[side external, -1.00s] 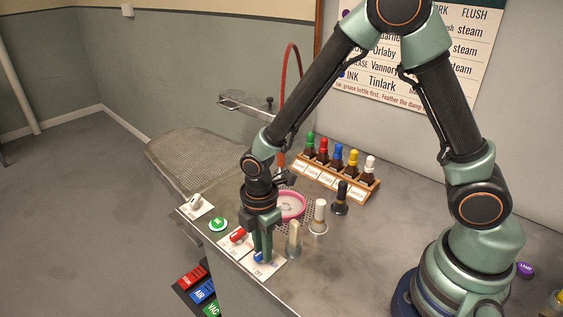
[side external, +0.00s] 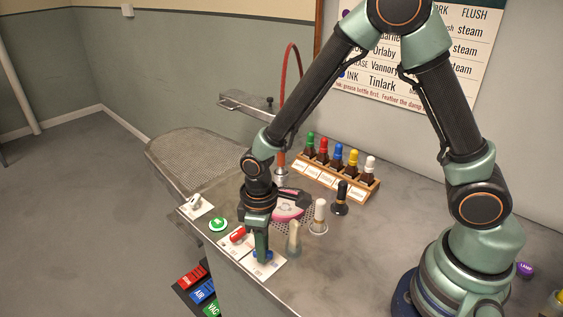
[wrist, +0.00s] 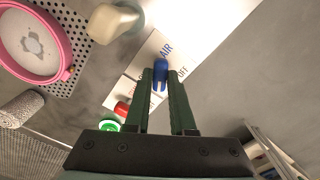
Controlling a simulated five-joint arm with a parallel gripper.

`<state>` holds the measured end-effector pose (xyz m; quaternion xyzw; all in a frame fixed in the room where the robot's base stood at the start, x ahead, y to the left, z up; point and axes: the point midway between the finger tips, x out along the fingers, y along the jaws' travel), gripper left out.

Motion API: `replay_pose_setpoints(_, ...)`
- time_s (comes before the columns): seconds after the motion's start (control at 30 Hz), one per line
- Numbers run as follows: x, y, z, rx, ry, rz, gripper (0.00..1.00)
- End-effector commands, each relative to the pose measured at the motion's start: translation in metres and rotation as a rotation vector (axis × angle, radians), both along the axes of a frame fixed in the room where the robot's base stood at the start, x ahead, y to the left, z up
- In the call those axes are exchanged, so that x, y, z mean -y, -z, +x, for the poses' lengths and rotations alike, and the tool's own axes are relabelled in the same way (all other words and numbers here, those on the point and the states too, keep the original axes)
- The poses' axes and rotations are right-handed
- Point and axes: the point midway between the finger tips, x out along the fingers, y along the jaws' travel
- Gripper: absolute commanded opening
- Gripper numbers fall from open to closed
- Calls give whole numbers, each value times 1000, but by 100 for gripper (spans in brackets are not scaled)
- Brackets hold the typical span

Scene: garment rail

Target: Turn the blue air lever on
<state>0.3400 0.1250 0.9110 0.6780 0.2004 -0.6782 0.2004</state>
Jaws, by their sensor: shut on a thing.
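The blue air lever (side external: 268,254) sits on a white label plate (side external: 274,265) at the table's front edge. In the wrist view, the blue lever (wrist: 160,70) lies between my two fingertips, with the words AIR and OFF printed beside it. My gripper (side external: 262,254) points straight down and is shut on the lever. It also shows in the wrist view (wrist: 161,78). The fingers hide part of the lever, and I cannot tell which mark it points to.
A red lever (side external: 237,235) and green button (side external: 218,224) are close on the left. A beige-topped stamp (side external: 294,240) stands close on the right. Behind are a pink-rimmed dish (side external: 288,211), a white-topped stamp (side external: 319,215) and a rack of bottles (side external: 337,174).

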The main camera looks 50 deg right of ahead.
Motion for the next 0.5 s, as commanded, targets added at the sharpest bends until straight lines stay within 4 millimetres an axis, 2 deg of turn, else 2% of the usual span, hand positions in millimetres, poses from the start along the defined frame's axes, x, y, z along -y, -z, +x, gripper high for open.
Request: replay_pose_setpoints(0.5, 0, -1, 1, 1, 430, 0, 0)
